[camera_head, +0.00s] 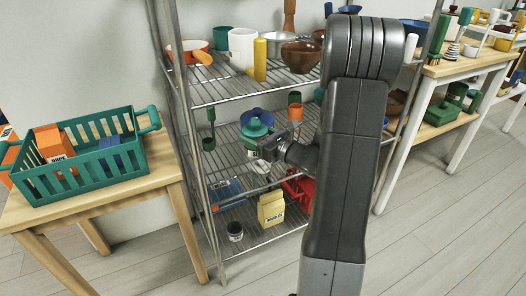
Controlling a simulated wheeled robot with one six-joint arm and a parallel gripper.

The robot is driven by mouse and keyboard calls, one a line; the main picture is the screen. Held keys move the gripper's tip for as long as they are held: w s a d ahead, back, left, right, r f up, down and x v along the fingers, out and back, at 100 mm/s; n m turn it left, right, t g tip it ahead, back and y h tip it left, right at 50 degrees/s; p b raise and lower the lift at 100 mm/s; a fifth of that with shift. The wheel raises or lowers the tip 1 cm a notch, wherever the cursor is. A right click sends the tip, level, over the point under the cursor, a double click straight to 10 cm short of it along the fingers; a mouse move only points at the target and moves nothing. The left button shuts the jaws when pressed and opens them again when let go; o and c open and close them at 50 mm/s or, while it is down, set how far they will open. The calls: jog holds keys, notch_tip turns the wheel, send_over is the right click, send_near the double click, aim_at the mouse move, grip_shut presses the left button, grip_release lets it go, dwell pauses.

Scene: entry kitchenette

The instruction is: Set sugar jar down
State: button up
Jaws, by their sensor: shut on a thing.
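My gripper (265,151) reaches in at the wire rack's middle level, seen small and from behind my arm. It is shut on a small whitish jar (259,167), which I take to be the sugar jar. The jar shows just below and around the fingers. Its label cannot be read, and my gripper hides its upper part. I cannot tell whether its base touches the shelf or hangs above it. My arm covers the right part of the rack.
Teal and blue dishes (257,121) stand close behind the gripper. A yellow box (271,209) and a dark-lidded jar (235,231) stand on the bottom shelf. A top shelf (215,93) overhangs. A green crate (90,178) sits on the left table.

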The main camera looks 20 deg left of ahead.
jog(key=shift+f+b, duration=1.1)
jog(key=shift+f, duration=1.85)
jog(key=shift+f, duration=0.2)
jog(key=o, duration=1.4)
jog(key=shift+r, duration=0.2)
jog(key=shift+d, duration=0.35)
jog(key=p+v, duration=0.3)
jog(key=v, duration=0.8)
jog(key=shift+d, duration=0.15)
